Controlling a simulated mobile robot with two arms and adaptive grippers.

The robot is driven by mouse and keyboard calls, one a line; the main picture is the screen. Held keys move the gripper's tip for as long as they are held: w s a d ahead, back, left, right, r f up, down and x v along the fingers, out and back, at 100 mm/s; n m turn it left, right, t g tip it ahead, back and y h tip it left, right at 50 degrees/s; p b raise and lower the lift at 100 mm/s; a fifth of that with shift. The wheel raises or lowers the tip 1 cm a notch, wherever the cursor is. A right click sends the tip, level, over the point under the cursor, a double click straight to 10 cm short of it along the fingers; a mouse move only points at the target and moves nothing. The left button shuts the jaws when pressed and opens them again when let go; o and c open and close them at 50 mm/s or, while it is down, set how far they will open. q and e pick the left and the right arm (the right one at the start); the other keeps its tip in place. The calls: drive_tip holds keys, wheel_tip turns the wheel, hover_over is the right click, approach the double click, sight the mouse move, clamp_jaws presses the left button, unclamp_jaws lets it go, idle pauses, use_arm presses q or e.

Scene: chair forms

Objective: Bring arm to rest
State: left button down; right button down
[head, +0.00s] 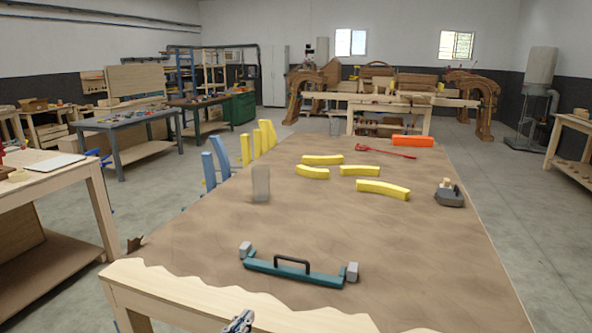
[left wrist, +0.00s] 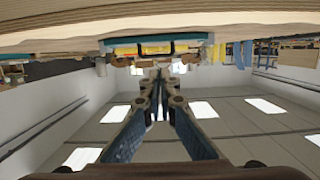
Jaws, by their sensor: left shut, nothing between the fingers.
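My left gripper (head: 238,322) shows only in small part at the bottom edge of the head view, by the near edge of the workbench (head: 215,292). In the left wrist view the two dark fingers of the left gripper (left wrist: 160,75) come together at their tips. They are shut with nothing between them. The wrist picture looks upside down, with ceiling lights low in it and the bench edge along the top. My right gripper is not in view.
A teal bar tool with black handle (head: 293,273) lies near the front. Beyond it are a grey block (head: 261,184), several yellow curved pieces (head: 382,189), a red tool (head: 385,152), an orange-red piece (head: 412,141) and a grey hand tool (head: 450,197). Between them the brown top is clear.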

use_arm(q)
drive_tip(key=s+a+f+n+g+y, duration=0.1)
drive_tip(key=a+f+g, duration=0.15)
drive_tip(key=f, duration=0.85)
drive_tip(key=s+a+f+g+y, duration=0.15)
drive_tip(key=a+f, duration=0.25)
drive_tip(key=f, duration=0.8)
drive_tip(key=s+a+f+g+y, duration=0.15)
drive_tip(key=s+f, duration=0.25)
drive_tip(key=f, duration=0.4)
drive_tip(key=s+a+f+g, duration=0.15)
drive_tip(key=s+f, duration=0.25)
drive_tip(key=f, duration=0.4)
drive_tip(key=s+a+f+g, duration=0.3)
drive_tip(key=s+f, duration=1.3)
drive_tip(key=s, duration=0.3)
drive_tip(key=s+f+g, duration=0.2)
drive_tip(key=s+f, duration=0.1)
drive_tip(key=s, duration=0.7)
drive_tip(key=s+f+g, duration=0.1)
drive_tip(key=s+f, duration=0.2)
drive_tip(key=s, duration=0.7)
drive_tip(key=shift+s+f+g+y, duration=0.35)
drive_tip(key=shift+s+g+y, duration=0.05)
